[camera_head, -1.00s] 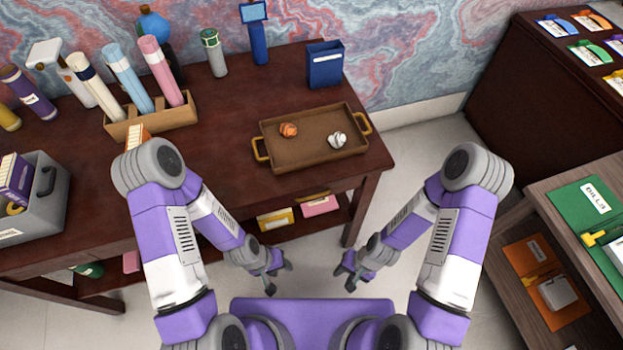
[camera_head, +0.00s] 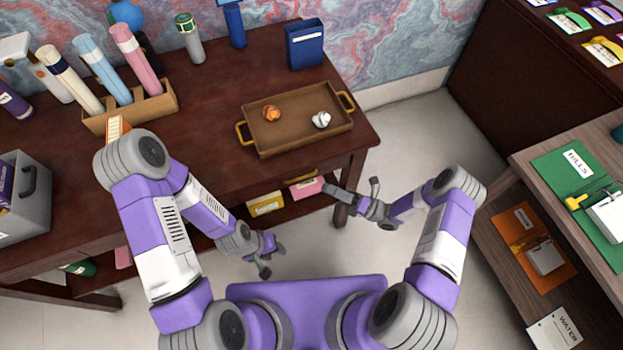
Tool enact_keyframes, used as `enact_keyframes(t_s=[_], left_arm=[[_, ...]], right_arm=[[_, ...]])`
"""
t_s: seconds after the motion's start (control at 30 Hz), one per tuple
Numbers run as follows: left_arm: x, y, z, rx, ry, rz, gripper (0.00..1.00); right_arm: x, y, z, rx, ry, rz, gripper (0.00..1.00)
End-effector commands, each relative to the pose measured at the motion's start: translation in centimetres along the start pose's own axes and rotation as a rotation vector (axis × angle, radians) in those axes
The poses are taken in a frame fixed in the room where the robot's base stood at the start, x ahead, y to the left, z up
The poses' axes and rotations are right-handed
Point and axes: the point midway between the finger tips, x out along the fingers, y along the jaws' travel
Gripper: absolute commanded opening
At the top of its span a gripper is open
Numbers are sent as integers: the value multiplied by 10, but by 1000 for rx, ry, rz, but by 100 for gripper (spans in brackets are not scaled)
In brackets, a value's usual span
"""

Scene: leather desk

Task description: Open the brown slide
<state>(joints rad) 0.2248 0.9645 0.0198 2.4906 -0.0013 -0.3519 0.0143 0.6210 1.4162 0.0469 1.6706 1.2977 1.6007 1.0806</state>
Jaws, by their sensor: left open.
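The dark brown desk (camera_head: 215,165) fills the left and middle of the head view. A thin gold handle (camera_head: 303,176) shows below its front edge, near the right end; I take this to be on the brown slide, whose front is mostly hidden from above. My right gripper (camera_head: 358,190) is open and empty, to the right of the handle and apart from it, by the desk's right front leg. My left gripper (camera_head: 272,259) is open and empty, in front of the desk and below the handle in the picture.
A brown tray (camera_head: 292,143) with an orange and a white lump lies on the desk. A yellow box (camera_head: 265,204) and a pink box (camera_head: 306,187) sit on the lower shelf. A grey wooden stand (camera_head: 555,210) with folders is at right. Floor between is clear.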

Motion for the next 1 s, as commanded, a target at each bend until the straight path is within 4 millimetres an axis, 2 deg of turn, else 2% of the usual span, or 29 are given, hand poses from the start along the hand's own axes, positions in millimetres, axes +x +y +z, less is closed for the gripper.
enact_keyframes(t_s=[0.3,0.5,0.83,0.87,1.0], left_arm=[[1,0,0,0,0,0,43],[2,-1,0,0,0,0,43],[2,-1,0,0,0,0,43],[2,-1,0,0,0,0,43],[2,-1,0,0,0,0,43]], right_arm=[[46,1,2,1,-4,7,38],[68,1,2,1,-4,6,38],[73,1,2,0,-5,4,38],[73,1,2,0,-5,4,36],[73,1,2,0,-5,5,15]])
